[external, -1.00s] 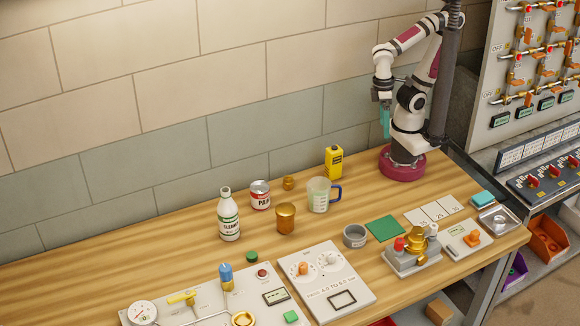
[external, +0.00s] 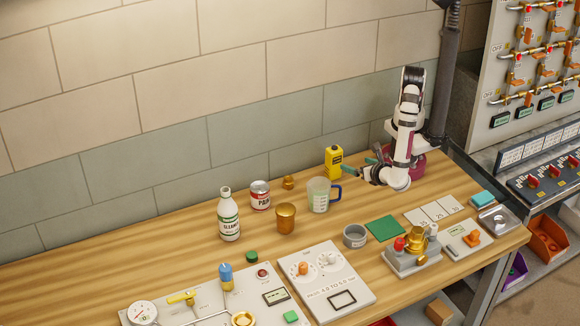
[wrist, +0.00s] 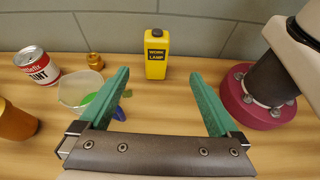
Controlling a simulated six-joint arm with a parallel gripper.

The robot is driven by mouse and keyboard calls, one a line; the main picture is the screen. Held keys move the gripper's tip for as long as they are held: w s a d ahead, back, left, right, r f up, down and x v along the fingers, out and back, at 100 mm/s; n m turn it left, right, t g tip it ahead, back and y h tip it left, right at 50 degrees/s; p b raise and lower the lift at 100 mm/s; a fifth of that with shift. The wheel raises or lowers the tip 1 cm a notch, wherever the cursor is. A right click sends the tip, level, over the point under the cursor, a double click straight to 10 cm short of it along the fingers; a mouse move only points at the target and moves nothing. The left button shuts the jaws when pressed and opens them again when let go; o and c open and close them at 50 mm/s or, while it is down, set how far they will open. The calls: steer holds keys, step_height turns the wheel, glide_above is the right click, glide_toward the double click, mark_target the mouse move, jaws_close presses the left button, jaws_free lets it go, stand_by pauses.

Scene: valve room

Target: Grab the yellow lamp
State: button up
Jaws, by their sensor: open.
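The yellow lamp (external: 333,162) stands upright on the bench near the wall. In the wrist view the yellow lamp (wrist: 156,54) stands straight ahead, beyond the fingertips and between their lines, with a black label and black top. My gripper (external: 360,167) is low over the bench, just right of the lamp and pointing toward it. In the wrist view my gripper (wrist: 160,75) has its two green fingers spread wide with nothing between them. The fingers do not touch the lamp.
A measuring jug with a blue handle (external: 319,194) stands in front of the lamp; in the wrist view the jug (wrist: 80,90) is partly behind the left finger. A brass fitting (wrist: 95,60) and paint can (wrist: 37,65) are farther left. Bare wood lies between gripper and lamp.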

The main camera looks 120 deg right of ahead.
mark_target(337, 161)
steer(key=shift+n, duration=0.4)
steer(key=x, duration=1)
steer(key=f+x, duration=0.1)
steer(key=x, duration=0.4)
steer(key=shift+w+d+f, duration=0.1)
steer(key=shift+w+d, duration=0.05)
steer(key=shift+w, duration=0.15)
jaws_close()
